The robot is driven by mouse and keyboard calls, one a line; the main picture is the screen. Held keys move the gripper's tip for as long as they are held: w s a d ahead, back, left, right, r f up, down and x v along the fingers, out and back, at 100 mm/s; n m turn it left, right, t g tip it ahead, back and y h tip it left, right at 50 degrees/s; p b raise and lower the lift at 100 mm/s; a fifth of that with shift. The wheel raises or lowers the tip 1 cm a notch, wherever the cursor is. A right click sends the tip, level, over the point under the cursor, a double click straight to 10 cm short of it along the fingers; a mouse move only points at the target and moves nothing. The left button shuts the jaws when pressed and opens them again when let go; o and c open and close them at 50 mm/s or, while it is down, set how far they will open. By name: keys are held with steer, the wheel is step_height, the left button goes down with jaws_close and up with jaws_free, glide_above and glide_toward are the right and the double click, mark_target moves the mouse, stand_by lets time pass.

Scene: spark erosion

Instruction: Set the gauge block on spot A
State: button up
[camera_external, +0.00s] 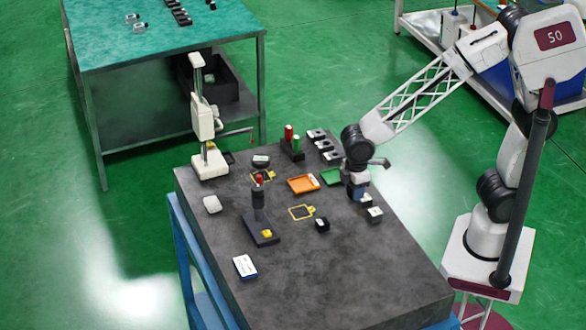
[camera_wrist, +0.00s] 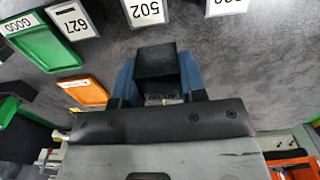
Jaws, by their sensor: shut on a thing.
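My gripper (camera_wrist: 156,82) is shut on a dark block, taken to be the gauge block (camera_wrist: 156,60), which sits between the blue fingers in the wrist view. In the external view my gripper (camera_external: 358,193) is low over the right side of the table, by the green tray; the held block is hard to make out there. One yellow-outlined spot (camera_external: 301,212) lies left of my gripper on the table. Another yellow-outlined spot (camera_external: 262,176) lies farther back, partly hidden by the dark stand. I cannot read which is spot A.
An orange tray (camera_external: 303,184) and a green tray (camera_external: 331,177) lie near my gripper. A white-topped block (camera_external: 374,214) stands just right; a small black block (camera_external: 322,225) stands front-left. A dark stand (camera_external: 259,215) rises left of the nearer spot. The table's front (camera_external: 350,280) is clear.

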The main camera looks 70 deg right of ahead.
steer(key=shift+w, duration=0.55)
glide_above(300, 212)
steer(key=shift+f, duration=0.75)
stand_by(0.3)
steer(key=shift+f, duration=1.75)
steer(key=shift+f, duration=0.1)
